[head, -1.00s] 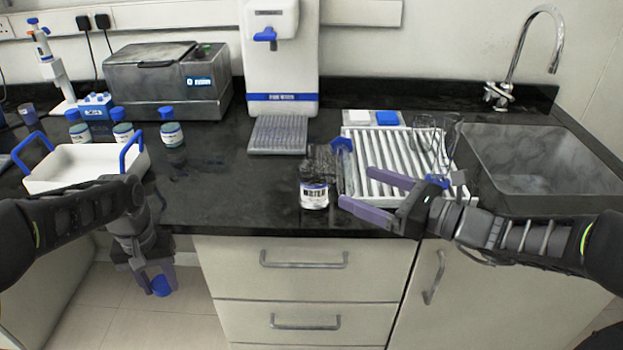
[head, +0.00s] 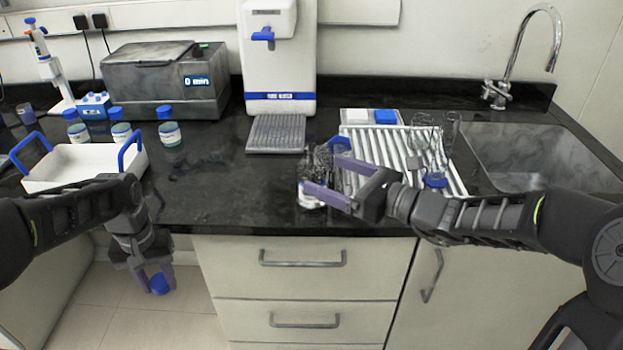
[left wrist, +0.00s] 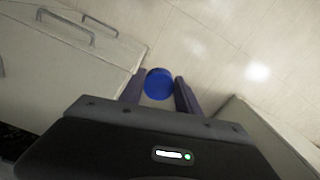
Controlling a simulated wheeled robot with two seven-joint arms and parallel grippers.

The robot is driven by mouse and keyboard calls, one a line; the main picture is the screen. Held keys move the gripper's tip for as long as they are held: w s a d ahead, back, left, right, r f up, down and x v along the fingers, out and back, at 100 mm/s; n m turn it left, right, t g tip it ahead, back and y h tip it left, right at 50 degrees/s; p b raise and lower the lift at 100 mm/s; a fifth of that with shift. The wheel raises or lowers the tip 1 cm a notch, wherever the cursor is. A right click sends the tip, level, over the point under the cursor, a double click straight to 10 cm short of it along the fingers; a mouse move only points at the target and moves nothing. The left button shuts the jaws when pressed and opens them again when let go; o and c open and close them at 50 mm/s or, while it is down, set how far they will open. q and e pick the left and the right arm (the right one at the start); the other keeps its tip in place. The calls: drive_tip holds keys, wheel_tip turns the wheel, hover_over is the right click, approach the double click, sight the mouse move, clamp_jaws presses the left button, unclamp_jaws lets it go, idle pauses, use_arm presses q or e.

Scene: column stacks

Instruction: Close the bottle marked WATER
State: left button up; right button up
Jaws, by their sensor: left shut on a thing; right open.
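The WATER bottle (head: 309,203) is clear glass without a cap. It stands upright near the counter's front edge. My right gripper (head: 322,166) is open, its fingers reaching to the bottle's sides. The lower finger crosses in front and hides most of the label. I cannot tell whether the fingers touch the glass. My left gripper (head: 157,276) is shut on a blue cap (head: 159,284), held low in front of the counter, above the floor. The cap also shows between the fingers in the left wrist view (left wrist: 158,84).
A ridged drying rack (head: 391,160) with glassware is right of the bottle, beside the sink (head: 540,155). A water dispenser (head: 280,70) stands behind. A white tray with blue handles (head: 85,170) and several blue-capped bottles (head: 170,134) are at left. The counter between is clear.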

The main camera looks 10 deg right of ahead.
sight(313, 169)
use_arm(q)
drive_tip(key=shift+r, duration=0.25)
use_arm(e)
drive_tip(key=x, duration=0.4)
drive_tip(key=shift+w+a, duration=0.15)
drive_tip(key=shift+a, duration=0.1)
drive_tip(key=shift+c, duration=0.2)
clamp_jaws()
idle(0.7)
drive_tip(key=shift+r, duration=0.15)
use_arm(q)
drive_tip(key=shift+r+p, duration=0.55)
drive_tip(key=shift+p, duration=0.25)
use_arm(e)
drive_tip(key=shift+r, duration=4.9)
